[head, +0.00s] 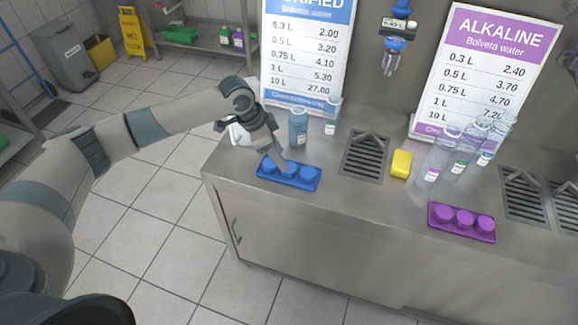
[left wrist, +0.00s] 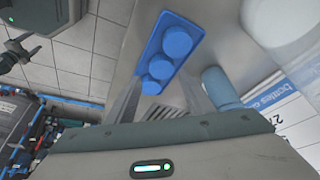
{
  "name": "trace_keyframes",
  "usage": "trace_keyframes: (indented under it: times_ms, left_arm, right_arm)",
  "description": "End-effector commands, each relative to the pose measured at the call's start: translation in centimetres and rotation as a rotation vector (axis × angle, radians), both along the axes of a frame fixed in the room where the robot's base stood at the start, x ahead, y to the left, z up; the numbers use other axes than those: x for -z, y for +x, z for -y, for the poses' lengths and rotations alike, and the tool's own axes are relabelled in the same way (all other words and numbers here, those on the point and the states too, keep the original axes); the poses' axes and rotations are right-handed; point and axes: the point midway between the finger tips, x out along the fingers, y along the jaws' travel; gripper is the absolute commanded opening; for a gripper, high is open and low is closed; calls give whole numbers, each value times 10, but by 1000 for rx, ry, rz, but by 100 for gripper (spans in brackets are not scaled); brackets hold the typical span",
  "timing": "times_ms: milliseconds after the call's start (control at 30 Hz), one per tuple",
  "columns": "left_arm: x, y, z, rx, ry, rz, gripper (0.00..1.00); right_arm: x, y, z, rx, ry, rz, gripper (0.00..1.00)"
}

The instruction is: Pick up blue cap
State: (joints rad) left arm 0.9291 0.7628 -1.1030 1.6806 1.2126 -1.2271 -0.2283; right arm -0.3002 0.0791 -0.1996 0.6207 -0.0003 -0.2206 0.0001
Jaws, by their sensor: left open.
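A blue tray (head: 290,183) with blue caps (head: 306,174) lies near the left end of the steel counter. In the left wrist view three blue caps stand in a row in the tray (left wrist: 153,42): a far cap (left wrist: 179,42), a middle cap (left wrist: 160,66) and a near cap (left wrist: 151,86). My left gripper (head: 283,166) points down at the tray and is open. In the left wrist view its fingers (left wrist: 160,95) spread on either side of the near cap's line. I cannot tell whether they touch it. My right gripper is not in view.
A blue bottle (head: 298,128) and a clear bottle (head: 332,118) stand just behind the tray. A yellow sponge (head: 401,164), drain grates (head: 364,160), more clear bottles (head: 433,165) and a purple tray with purple caps (head: 461,234) are to the right. The front counter edge is close.

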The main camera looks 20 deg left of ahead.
Motion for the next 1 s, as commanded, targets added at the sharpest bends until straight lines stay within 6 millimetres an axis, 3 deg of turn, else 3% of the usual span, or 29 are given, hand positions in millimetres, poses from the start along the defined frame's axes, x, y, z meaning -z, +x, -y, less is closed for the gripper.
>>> trace_keyframes:
  times_ms: [567, 800, 1000]
  left_arm:
    - [10, 3, 4, -1, 1, -1, 48]
    - [34, 11, 12, -1, 0, -3, 48]
    - [52, 15, 18, 0, 0, 1, 48]
  right_arm:
    - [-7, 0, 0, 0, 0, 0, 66]
    - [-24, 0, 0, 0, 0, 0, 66]
    - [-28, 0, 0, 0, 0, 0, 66]
